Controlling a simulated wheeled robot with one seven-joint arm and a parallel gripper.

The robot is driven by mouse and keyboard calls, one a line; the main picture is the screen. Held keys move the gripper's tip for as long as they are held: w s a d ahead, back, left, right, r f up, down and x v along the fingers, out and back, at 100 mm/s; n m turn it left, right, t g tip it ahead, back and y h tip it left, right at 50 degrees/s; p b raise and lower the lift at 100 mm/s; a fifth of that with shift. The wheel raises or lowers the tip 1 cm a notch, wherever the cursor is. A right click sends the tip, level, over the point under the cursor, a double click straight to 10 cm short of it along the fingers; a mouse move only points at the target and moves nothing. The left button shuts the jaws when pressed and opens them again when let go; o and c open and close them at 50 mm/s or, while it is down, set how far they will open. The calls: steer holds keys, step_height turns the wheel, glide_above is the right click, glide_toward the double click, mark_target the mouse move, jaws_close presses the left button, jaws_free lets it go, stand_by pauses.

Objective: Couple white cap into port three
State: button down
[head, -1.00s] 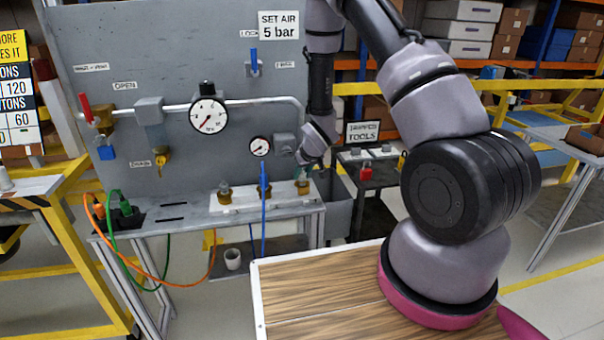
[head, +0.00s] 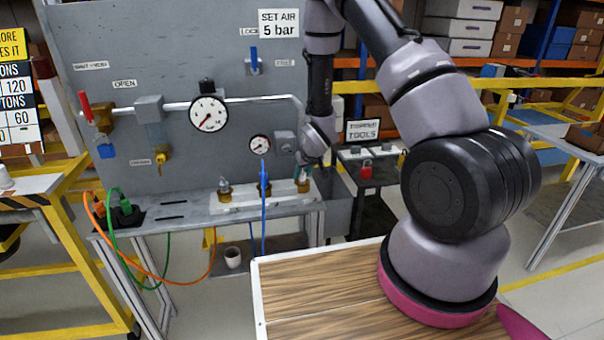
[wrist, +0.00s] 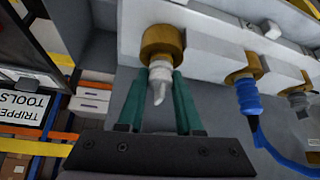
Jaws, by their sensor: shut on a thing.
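The white cap (wrist: 160,80) is between the green fingers of my gripper (wrist: 164,88) in the wrist view. Its upper end meets a brass port (wrist: 162,42), roughly in line with it; I cannot tell how deep it sits. In the head view my gripper (head: 304,171) is at the right-hand brass port (head: 303,186) of the white block (head: 243,199). The cap cannot be made out there.
The neighbouring port holds a blue connector (wrist: 248,96) with a blue hose (wrist: 268,142), close beside my gripper. Another brass port (head: 224,188) is at the left end of the block. The grey panel (head: 180,60) with gauges and valves stands behind.

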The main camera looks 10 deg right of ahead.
steer(key=shift+f, duration=0.2)
stand_by(0.4)
steer(key=c, duration=0.5)
jaws_free()
